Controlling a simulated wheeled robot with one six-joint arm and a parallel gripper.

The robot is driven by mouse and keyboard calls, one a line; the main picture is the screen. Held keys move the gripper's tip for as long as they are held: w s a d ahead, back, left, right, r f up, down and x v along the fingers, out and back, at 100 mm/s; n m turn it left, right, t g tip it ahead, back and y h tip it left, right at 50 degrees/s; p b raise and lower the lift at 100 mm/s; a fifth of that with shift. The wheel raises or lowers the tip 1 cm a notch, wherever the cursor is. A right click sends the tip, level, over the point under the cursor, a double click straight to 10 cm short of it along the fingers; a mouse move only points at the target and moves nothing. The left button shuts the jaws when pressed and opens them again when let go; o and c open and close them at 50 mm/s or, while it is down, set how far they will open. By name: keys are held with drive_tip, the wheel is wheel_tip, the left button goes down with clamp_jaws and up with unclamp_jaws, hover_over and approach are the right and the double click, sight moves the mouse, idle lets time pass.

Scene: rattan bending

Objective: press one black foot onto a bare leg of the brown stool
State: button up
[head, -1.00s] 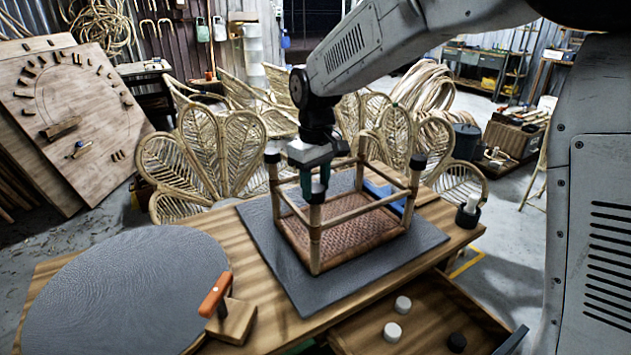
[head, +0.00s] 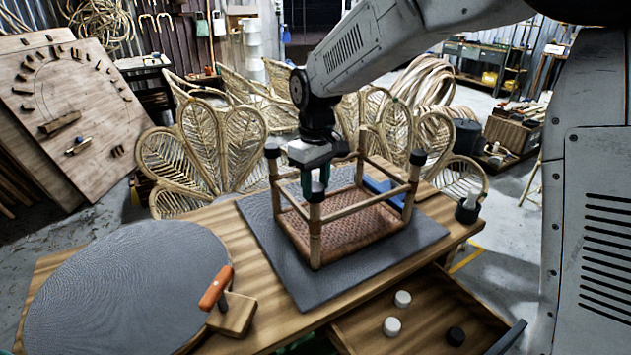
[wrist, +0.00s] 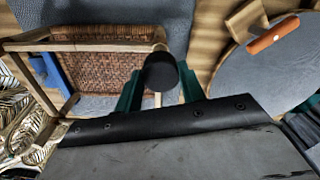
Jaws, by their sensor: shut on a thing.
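The brown stool (head: 343,208) lies upside down with its legs up and its woven seat low. Black feet cap its left leg (head: 272,151) and right leg (head: 418,158). My gripper (head: 315,184) is shut on a black foot (head: 314,196) at the top of the front leg (head: 315,240). The foot looks in line with that leg and touching it; how far it is seated I cannot tell. In the wrist view the round foot (wrist: 161,73) sits between the green fingers.
The stool stands on a grey mat (head: 285,272) on the wooden table. An open drawer (head: 370,325) holds two white feet (head: 402,299) and one black foot (head: 455,336). A black cup (head: 467,211) stands at the right edge.

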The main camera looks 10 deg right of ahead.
drive_tip(key=o, duration=1)
drive_tip(key=shift+o, duration=0.2)
wheel_tip(320, 180, up, 7)
drive_tip(key=shift+r, duration=0.3)
drive_tip(key=s+d+m, duration=0.2)
drive_tip(key=s+d, duration=0.4)
drive_tip(key=s, duration=0.4)
drive_tip(key=s+d+m+t, duration=0.1)
drive_tip(key=s+d+m, duration=0.2)
drive_tip(key=s+d, duration=0.3)
drive_tip(key=s+d+f+m, duration=0.1)
drive_tip(key=s+d, duration=0.5)
drive_tip(key=s, duration=1)
drive_tip(key=shift+s+m, duration=0.15)
drive_tip(key=shift+m, duration=0.65)
